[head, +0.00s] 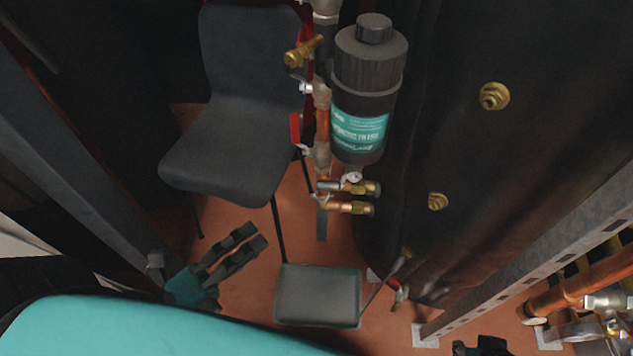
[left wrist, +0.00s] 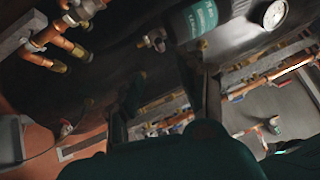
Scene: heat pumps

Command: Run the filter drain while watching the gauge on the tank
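The filter (head: 358,135) is a black canister with a teal label on the copper pipe, beside the dark tank (head: 455,150). Brass-ended valves (head: 360,188) sit below it, and a red lever (head: 295,128) is on the pipe to its left. My left gripper (head: 258,235) is low, left of the grey tray, apart from the valves. Its fingers (left wrist: 170,95) stand apart and empty in the left wrist view. A white round gauge (left wrist: 274,13) shows there at the top; its reading is too small to tell. A dark part at the bottom edge (head: 481,346) may be my right gripper, mostly cut off.
A grey tray (head: 318,296) lies on the reddish floor. A dark chair (head: 235,135) stands behind my left gripper. A slotted metal rail (head: 540,245) and copper pipes (head: 585,283) are at the right. A small red-handled fitting (head: 400,292) sits low by the tank.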

